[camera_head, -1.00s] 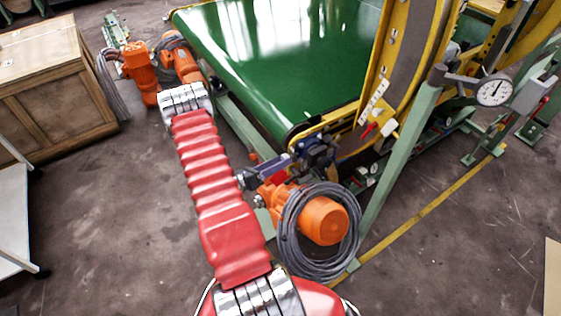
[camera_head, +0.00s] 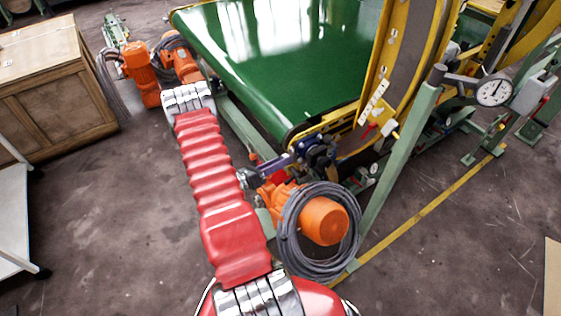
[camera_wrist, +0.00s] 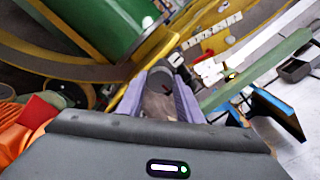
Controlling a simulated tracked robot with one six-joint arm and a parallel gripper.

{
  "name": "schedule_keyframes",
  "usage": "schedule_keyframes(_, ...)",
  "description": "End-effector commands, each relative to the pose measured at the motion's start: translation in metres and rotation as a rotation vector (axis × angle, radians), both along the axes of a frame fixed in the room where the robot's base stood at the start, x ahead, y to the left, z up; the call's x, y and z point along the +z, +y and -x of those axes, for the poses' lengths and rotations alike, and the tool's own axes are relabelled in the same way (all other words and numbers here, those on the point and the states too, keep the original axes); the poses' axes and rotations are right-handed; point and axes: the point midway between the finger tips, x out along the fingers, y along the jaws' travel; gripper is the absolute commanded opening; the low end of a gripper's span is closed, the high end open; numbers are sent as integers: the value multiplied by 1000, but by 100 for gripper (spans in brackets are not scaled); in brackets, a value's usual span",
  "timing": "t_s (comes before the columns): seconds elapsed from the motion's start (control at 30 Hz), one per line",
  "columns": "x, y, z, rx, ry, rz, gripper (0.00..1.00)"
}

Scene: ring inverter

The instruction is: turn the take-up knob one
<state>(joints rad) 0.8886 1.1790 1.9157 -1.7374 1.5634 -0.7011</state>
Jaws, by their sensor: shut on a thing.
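My gripper (camera_head: 314,152) is at the near corner of the green belt frame, at the end of my red arm. In the wrist view its two purple fingers (camera_wrist: 158,92) are shut on a dark, rounded knob (camera_wrist: 161,74), one finger on each side. The knob's top shows between the fingertips. In the head view the knob is mostly hidden by the gripper, and no mark on it can be read.
An orange motor (camera_head: 324,221) with a coiled grey cable (camera_head: 289,250) lies just below the gripper. A green post (camera_head: 400,150) and a yellow curved frame (camera_head: 382,65) stand to its right. A dial gauge (camera_head: 494,91) is further right. Open floor lies left of my arm.

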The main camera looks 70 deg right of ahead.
Motion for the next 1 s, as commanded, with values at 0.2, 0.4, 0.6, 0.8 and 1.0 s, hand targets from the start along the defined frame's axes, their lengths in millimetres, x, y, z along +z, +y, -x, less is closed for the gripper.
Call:
schedule_keyframes(0.2, 0, -1, -1, 2, -7, 4, 10)
schedule_keyframes(0.4, 0, 0, -1, 2, -39, 32, 10)
schedule_keyframes(0.6, 0, 0, -1, 2, -113, 97, 10)
schedule_keyframes(0.8, -1, 0, -2, 3, -228, 198, 10)
schedule_keyframes(1.0, -1, 1, -2, 3, -367, 320, 10)
